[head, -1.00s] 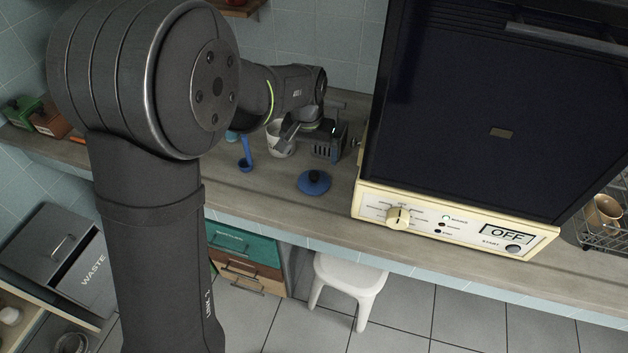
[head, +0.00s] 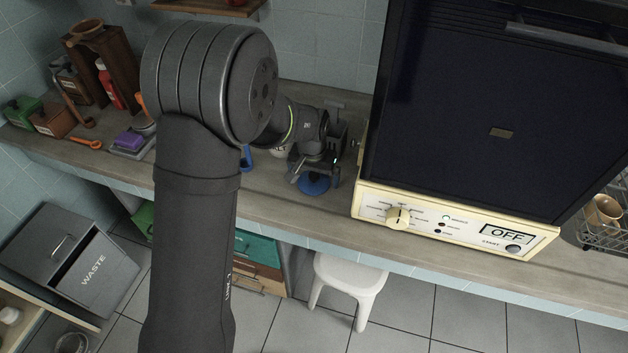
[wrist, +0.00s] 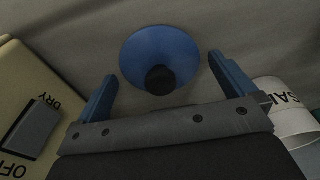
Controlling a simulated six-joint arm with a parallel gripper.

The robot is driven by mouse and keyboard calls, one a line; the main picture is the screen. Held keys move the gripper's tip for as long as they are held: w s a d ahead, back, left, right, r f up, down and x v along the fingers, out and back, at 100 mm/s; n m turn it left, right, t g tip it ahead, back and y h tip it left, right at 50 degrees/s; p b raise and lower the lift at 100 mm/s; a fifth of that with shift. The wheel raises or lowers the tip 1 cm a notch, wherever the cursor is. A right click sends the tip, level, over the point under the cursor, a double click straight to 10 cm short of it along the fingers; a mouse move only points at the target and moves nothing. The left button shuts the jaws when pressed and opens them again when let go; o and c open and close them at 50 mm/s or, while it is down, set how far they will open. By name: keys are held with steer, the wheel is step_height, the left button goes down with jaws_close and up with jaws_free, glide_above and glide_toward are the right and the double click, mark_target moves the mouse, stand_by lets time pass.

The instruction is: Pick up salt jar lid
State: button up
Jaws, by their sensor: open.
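The salt jar lid is a blue disc with a dark knob; it lies on the counter in the head view (head: 314,184) and shows at the top middle of the wrist view (wrist: 150,50). My gripper (wrist: 160,72) is open, with one blue finger to each side of the lid's knob in the wrist view. In the head view my gripper (head: 312,172) is just above the lid and partly covers it. The fingers hold nothing. I cannot tell the exact height of the fingertips above the lid. The white salt jar (wrist: 285,105) stands at the right in the wrist view.
A cream appliance (head: 450,222) with a dial stands right of the lid. A blue spoon (head: 246,160) lies to the left, and a dark metal holder (head: 338,130) stands behind. The counter's front edge is close to the lid. Bare counter (head: 275,185) lies left of it.

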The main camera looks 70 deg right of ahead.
steer(key=shift+c, duration=0.4)
steer(key=shift+a, duration=0.1)
steer(key=c, duration=1.3)
steer(key=shift+c, duration=0.4)
